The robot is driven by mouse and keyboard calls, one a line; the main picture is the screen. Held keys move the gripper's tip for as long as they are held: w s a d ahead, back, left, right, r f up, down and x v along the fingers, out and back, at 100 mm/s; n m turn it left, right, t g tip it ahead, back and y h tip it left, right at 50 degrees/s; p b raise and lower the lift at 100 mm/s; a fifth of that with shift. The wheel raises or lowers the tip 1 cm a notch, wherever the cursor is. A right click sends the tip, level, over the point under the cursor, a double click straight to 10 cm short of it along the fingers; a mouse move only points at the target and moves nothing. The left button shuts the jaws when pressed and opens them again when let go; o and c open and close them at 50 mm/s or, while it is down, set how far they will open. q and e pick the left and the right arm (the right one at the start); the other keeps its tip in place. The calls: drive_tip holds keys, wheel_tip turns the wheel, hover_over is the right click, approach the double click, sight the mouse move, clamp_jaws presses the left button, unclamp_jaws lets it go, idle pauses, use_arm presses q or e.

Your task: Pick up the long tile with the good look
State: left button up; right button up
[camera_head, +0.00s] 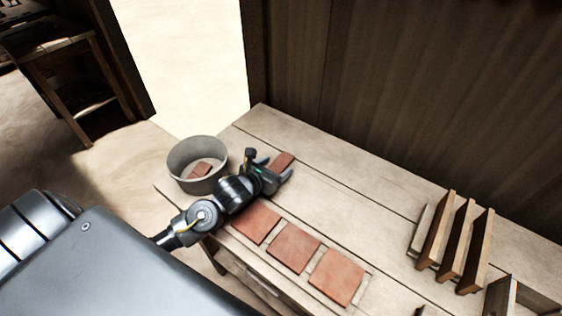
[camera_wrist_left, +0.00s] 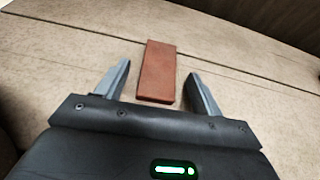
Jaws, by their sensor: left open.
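A long narrow reddish-brown tile (camera_head: 283,161) lies on the wooden table, partly hidden by my left gripper in the head view. My left gripper (camera_head: 273,168) is open, with its fingers toward this tile. In the left wrist view the long tile (camera_wrist_left: 157,72) lies flat, with its near end between the two open fingertips (camera_wrist_left: 158,75) and clear space on both sides. Nothing is held. My right gripper is not in view.
Several square red tiles (camera_head: 293,248) lie in a row along the table's front edge. A grey bucket (camera_head: 186,150) holding reddish pieces stands left of my gripper. Wooden racks (camera_head: 455,240) stand at the right. The table's middle (camera_head: 350,205) is clear; a dark wall (camera_head: 400,90) rises behind.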

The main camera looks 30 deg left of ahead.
use_arm(q)
drive_tip(key=shift+w+f, duration=0.25)
drive_tip(key=shift+w, duration=0.45)
drive_tip(key=shift+c, duration=0.5)
drive_tip(key=c, duration=1)
drive_tip(key=shift+r, duration=0.15)
